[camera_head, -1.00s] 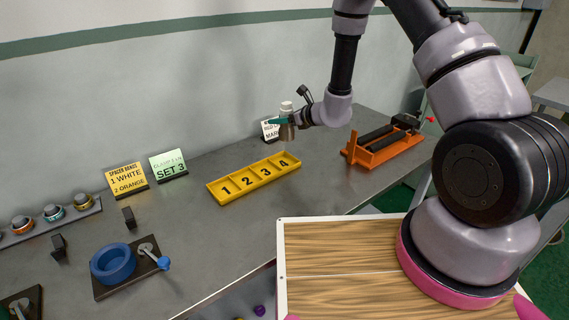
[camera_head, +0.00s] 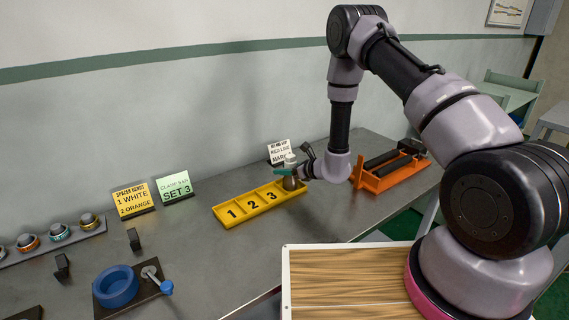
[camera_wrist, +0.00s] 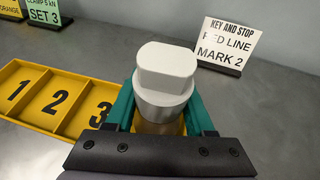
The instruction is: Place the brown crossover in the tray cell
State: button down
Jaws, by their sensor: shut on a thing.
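My gripper (camera_head: 289,172) has teal fingers and is shut on an upright piece, presumably the crossover (camera_wrist: 166,70). In the wrist view its pale, flat-sided top and round collar stand up between the fingers, with a tan part below. In the head view it looks grey-brown low down (camera_head: 289,184). The yellow tray (camera_head: 236,219) has a row of numbered cells; 1, 2 and 3 show. The piece is at the tray's right-end cell, whose number is hidden. I cannot tell whether its bottom touches the cell floor. The tray also shows in the wrist view (camera_wrist: 45,125).
A white sign (camera_head: 279,152) reading MARK 2 stands behind the tray. An orange vise-like fixture (camera_head: 388,176) stands to the right. Yellow (camera_head: 133,200) and green (camera_head: 174,188) signs, a blue ring (camera_head: 116,286) and several ringed pieces stand to the left. The grey bench before the tray is clear.

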dwell(0.3)
jog(key=shift+c, duration=1.3)
grip_release()
jog(key=shift+f, duration=0.1)
